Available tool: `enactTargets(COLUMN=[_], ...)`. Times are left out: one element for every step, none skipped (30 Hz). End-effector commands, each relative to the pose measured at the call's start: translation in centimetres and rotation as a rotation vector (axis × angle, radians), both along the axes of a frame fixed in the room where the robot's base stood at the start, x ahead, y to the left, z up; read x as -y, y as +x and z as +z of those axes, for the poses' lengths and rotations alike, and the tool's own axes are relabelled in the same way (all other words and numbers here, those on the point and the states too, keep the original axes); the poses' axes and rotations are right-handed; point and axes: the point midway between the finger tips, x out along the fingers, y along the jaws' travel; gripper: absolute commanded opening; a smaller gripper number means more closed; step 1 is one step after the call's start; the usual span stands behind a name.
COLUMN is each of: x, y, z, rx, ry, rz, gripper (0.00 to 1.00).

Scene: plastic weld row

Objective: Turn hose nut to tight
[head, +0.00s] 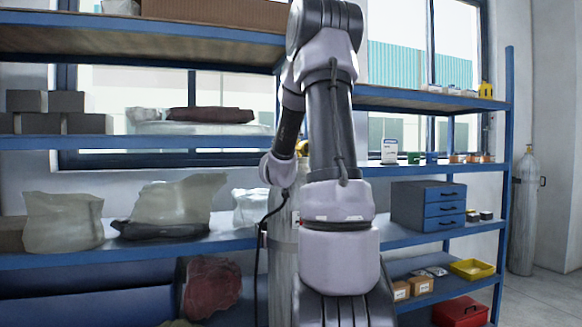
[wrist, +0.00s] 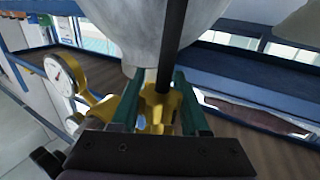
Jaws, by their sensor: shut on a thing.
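In the wrist view my gripper (wrist: 165,88) has its two green fingers on either side of a yellow, lobed fitting, which I take to be the hose nut (wrist: 158,112). The fingers are shut on it. A black hose (wrist: 172,45) runs up from the nut in front of a pale grey cylinder (wrist: 136,28). A yellow regulator with a round white gauge (wrist: 62,75) is just left of the fingers. In the head view the grey cylinder (head: 282,250) stands behind my arm, with a bit of yellow at its top. My arm hides the gripper and nut there.
Blue shelving with plastic-wrapped bundles (head: 180,200) stands left of the cylinder. On the right are a blue drawer cabinet (head: 428,205), a yellow tray (head: 472,268) and a red box (head: 460,311). Another grey cylinder (head: 524,215) stands by the wall. Floor shows at far right.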

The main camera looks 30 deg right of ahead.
Motion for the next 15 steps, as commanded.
enactTargets(x=[0.0, 0.0, -0.1, -0.2, -0.2, -0.3, -0.4, -0.4, -0.5, -0.6, -0.7, -0.7, -0.8, -0.9, -1.0], y=[-0.1, 0.0, 0.0, 0.1, 0.1, 0.2, 0.2, 0.2, 0.3, 0.4, 0.4, 0.4, 0.5, 0.5, 0.6], z=[-0.1, -0.1, -0.1, -0.1, -0.2, -0.2, -0.2, -0.2, -0.2, -0.2, -0.2, -0.2, -0.2, -0.2, -0.2], rx=[-0.004, -0.003, -0.003, -0.002, -0.003, -0.004, -0.003, -0.004, -0.004, -0.004, -0.004, -0.004, -0.003, -0.004, -0.003], ry=[0.001, 0.001, 0.003, 0.002, 0.003, 0.003, 0.003, 0.002, 0.002, 0.002, 0.002, 0.002, 0.002, 0.001, 0.002], rz=[0.04, 0.066, 0.103, 0.13, 0.156, 0.192, 0.219, 0.245, 0.282, 0.309, 0.336, 0.372, 0.399, 0.427, 0.464], gripper=[0.0, 0.0, 0.0, 0.0, 0.0, 0.0, 0.0, 0.0, 0.0, 0.0, 0.0, 0.0, 0.0, 0.0, 0.0])
